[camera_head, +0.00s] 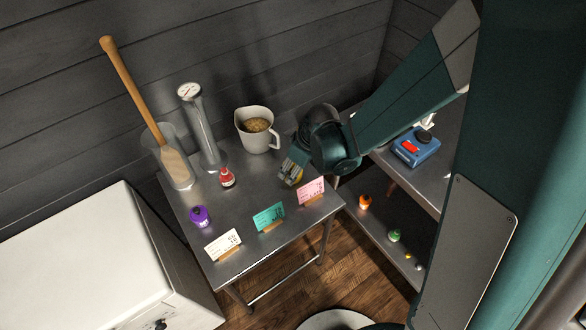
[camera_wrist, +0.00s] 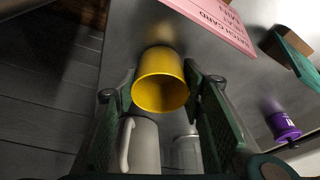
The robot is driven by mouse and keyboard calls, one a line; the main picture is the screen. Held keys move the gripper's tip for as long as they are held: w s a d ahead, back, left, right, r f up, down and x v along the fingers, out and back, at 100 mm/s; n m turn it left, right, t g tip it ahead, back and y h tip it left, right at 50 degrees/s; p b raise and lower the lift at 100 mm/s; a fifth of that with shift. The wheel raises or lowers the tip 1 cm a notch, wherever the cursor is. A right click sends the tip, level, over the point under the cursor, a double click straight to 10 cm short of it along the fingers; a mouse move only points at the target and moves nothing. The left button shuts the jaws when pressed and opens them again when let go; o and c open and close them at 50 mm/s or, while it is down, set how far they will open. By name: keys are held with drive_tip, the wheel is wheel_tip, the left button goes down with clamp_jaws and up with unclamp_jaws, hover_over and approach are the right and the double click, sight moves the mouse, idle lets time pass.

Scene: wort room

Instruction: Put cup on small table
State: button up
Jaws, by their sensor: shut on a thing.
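The yellow cup (camera_wrist: 160,92) is between the two fingers of my gripper (camera_wrist: 160,80) in the wrist view, with its open mouth facing the camera. My gripper (camera_head: 291,171) is shut on it. In the head view only a little yellow of the cup (camera_head: 298,179) shows beside the fingers. The small steel table (camera_head: 240,193) is below them, and the cup is over its right side, behind the pink card. I cannot tell whether the cup touches the tabletop.
On the table stand a white measuring jug (camera_head: 257,131), a clear container with a wooden paddle (camera_head: 174,162), a dial instrument (camera_head: 204,125), a red bottle (camera_head: 227,178), a purple bottle (camera_head: 200,216), and white, teal and pink cards (camera_head: 311,190). A metal shelf unit (camera_head: 400,180) is at right.

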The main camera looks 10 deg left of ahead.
drive_tip(key=o, duration=0.9)
drive_tip(key=shift+p+v, duration=1.6)
drive_tip(key=shift+v, duration=4.5)
drive_tip(key=shift+a, duration=0.1)
drive_tip(key=shift+r, duration=0.1)
drive_tip(key=s+d+r+m+t+h, duration=0.1)
drive_tip(key=s+d+r+m+t, duration=0.2)
drive_tip(key=d+r+m, duration=0.8)
drive_tip(key=s+d+r+t, duration=0.1)
drive_tip(key=s+d+r, duration=0.2)
drive_tip(key=d, duration=0.3)
drive_tip(key=s+d+r+m+t+h, duration=0.1)
drive_tip(key=s+d+r, duration=0.2)
drive_tip(key=d, duration=0.3)
drive_tip(key=s+d+r+m+h, duration=0.1)
drive_tip(key=s+d+r, duration=0.2)
drive_tip(key=d, duration=0.3)
drive_tip(key=shift+s+d+t, duration=0.15)
drive_tip(key=shift+s+t, duration=0.2)
drive_tip(key=shift+t, duration=0.05)
